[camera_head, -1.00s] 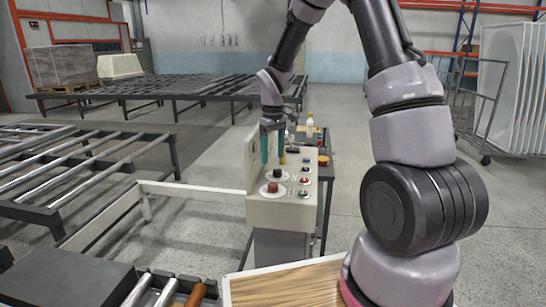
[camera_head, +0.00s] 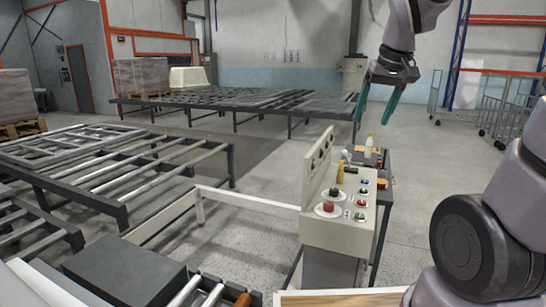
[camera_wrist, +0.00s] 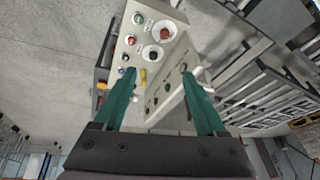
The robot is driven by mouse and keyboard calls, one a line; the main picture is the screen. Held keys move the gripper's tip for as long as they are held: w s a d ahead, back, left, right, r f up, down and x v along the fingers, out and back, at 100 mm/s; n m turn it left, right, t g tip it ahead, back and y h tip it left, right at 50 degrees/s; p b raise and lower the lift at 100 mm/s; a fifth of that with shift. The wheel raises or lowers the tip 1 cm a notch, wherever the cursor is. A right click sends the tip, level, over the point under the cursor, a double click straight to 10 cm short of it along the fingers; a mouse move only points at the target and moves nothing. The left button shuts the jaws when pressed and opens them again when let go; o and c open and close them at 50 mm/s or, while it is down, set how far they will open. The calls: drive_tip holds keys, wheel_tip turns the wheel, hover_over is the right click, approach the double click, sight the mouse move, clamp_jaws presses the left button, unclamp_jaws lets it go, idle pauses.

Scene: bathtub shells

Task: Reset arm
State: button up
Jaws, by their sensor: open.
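My gripper (camera_head: 377,102) is in the upper right of the head view, raised above and to the right of the control panel. Its two green fingers are spread apart with nothing between them. In the wrist view the open fingers (camera_wrist: 160,105) point toward the control panel. The control panel (camera_head: 320,233) is a pale box on a stand with red, black, green and blue buttons and an upright back plate. It also shows in the wrist view (camera_wrist: 137,38). The gripper touches nothing.
A small cart (camera_head: 383,190) with bottles stands behind the panel. Roller conveyors (camera_head: 110,160) fill the left, and a long dark rack (camera_head: 240,102) stands behind. A white rail (camera_head: 245,199) runs to the panel. Wire trolleys (camera_head: 490,112) stand at the right. The floor between is open.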

drive_tip(key=s+r+m+t+y, duration=0.1)
drive_tip(key=s+r+m+t, duration=0.2)
drive_tip(key=s, duration=0.7)
drive_tip(key=shift+s+d+r+m, duration=0.3)
drive_tip(key=shift+s+d+r, duration=0.15)
drive_tip(key=shift+r, duration=0.2)
